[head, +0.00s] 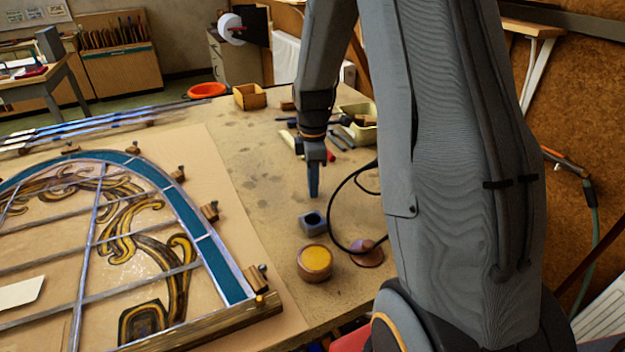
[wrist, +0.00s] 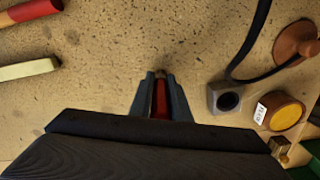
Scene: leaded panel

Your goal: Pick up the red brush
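My gripper (head: 313,192) points down over the table in the head view, above and beyond a small blue-grey block with a hole. In the wrist view its two fingers (wrist: 160,92) stand close on both sides of a narrow red piece, the red brush (wrist: 160,101). The fingers appear to touch it on both sides. A dark brownish tip shows at the fingertip end. The rest of the brush is hidden by the gripper, and the head view shows no red between the fingers.
The blue-grey block (head: 313,223), a round yellow-topped tin (head: 315,262) and a brown object with a black cord (head: 367,252) stand near the gripper. Cream-handled (wrist: 28,68) and red-handled (wrist: 32,11) tools lie farther off. The leaded panel (head: 215,265) fills the left.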

